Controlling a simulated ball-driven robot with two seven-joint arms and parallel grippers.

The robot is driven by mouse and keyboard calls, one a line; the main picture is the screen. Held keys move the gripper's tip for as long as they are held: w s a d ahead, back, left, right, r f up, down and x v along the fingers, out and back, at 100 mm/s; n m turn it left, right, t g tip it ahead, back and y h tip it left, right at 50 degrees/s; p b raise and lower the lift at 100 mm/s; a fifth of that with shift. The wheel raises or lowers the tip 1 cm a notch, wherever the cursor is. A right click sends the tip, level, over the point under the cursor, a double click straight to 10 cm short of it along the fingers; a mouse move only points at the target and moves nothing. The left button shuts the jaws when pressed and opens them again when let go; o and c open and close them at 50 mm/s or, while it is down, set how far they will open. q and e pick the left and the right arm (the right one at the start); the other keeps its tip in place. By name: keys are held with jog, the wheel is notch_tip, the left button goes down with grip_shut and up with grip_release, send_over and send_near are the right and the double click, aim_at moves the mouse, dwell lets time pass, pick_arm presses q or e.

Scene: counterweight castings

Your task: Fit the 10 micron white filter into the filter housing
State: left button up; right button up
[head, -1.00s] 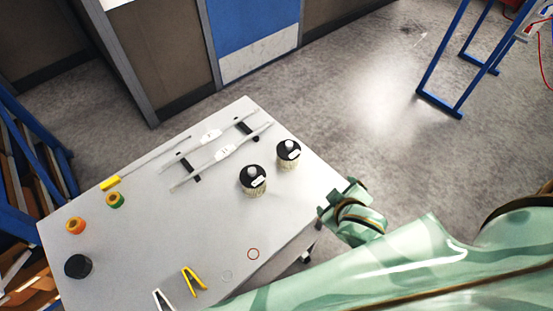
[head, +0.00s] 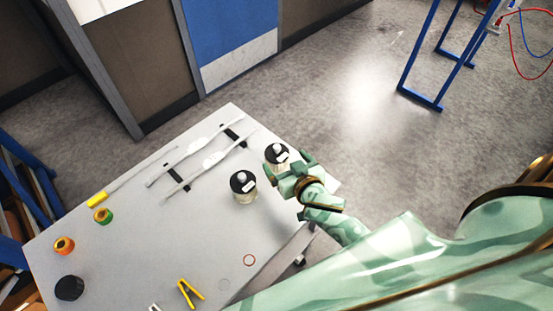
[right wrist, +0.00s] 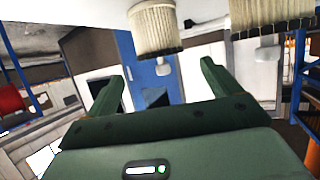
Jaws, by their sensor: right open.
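Two pleated cream filters with black tops, white knobs and white labels stand upright on the table, one nearer the middle (head: 243,187) and one nearer the right edge (head: 277,152). The label print is too small to read, so I cannot tell which is 10 micron. My right gripper (head: 292,168) is open and empty, close beside the right-edge filter. In the right wrist view the image is upside down; one filter (right wrist: 155,30) shows ahead of the open fingers (right wrist: 162,88), another (right wrist: 258,18) to the right. I cannot identify a filter housing. My left gripper is out of view.
The table's middle is clear.

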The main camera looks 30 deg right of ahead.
aim_at(278, 153)
jog(key=b+x, duration=0.1)
jog(key=x, duration=0.7)
jog(key=shift+w+f, duration=0.1)
jog(key=shift+w, duration=0.3)
jog(key=shift+s, duration=0.1)
jog(key=shift+c, duration=0.9)
jog(key=c, duration=1)
